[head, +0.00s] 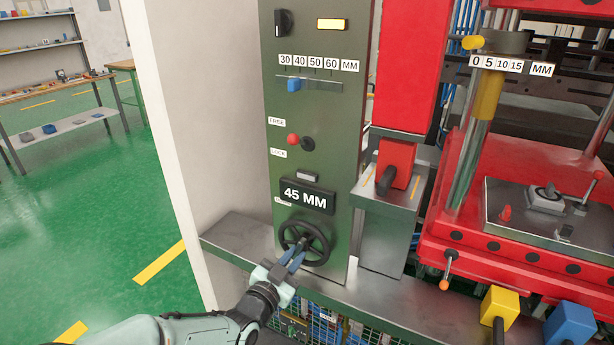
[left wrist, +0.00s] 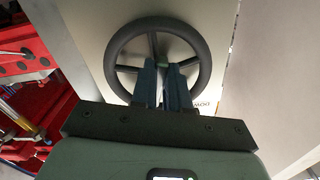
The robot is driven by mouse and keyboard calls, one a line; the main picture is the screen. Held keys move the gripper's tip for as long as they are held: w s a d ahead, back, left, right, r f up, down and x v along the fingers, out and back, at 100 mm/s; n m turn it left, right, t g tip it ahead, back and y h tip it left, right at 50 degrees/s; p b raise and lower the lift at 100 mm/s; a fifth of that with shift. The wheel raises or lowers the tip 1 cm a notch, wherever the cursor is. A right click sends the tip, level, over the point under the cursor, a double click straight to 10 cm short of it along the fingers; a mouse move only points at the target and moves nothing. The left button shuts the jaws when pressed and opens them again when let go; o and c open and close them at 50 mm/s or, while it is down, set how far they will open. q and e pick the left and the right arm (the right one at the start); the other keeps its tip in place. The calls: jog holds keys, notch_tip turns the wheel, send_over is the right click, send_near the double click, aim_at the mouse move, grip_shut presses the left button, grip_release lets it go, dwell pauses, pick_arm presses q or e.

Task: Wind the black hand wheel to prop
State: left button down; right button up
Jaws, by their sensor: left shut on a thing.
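The black hand wheel (head: 321,238) sits low on the dark green panel, under a black display (head: 307,196) that reads 45 MM. My left gripper (head: 297,259) comes from below left, with its blue-grey fingers at the lower part of the wheel. It is shut on the hand wheel. In the left wrist view, the wheel's rim (left wrist: 205,52) and spokes show, and the fingers (left wrist: 162,76) reach inside the rim near the hub. They hide the wheel's lower middle, so the exact gripped part is unclear. My right gripper is out of view.
Above are a red-knobbed lever (head: 293,140) by the FREE and LOCK labels and a blue slider (head: 294,85) under a 30 to 60 MM scale. A metal ledge (head: 370,306) runs below the wheel. The red press (head: 470,232) stands right; green floor lies open left.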

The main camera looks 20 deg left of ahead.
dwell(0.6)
pick_arm(q)
jog(key=shift+f+m+b, duration=0.1)
jog(key=shift+m+b, duration=0.3)
jog(key=shift+b, duration=0.25)
jog(key=shift+a+m+b, duration=0.2)
jog(key=shift+m+b, duration=0.8)
jog(key=shift+b, duration=0.1)
jog(key=m+b, duration=0.2)
jog(key=b, duration=0.1)
jog(key=shift+a+r+m+b, duration=0.2)
jog(key=shift+m+b, duration=0.1)
jog(key=shift+m, duration=0.1)
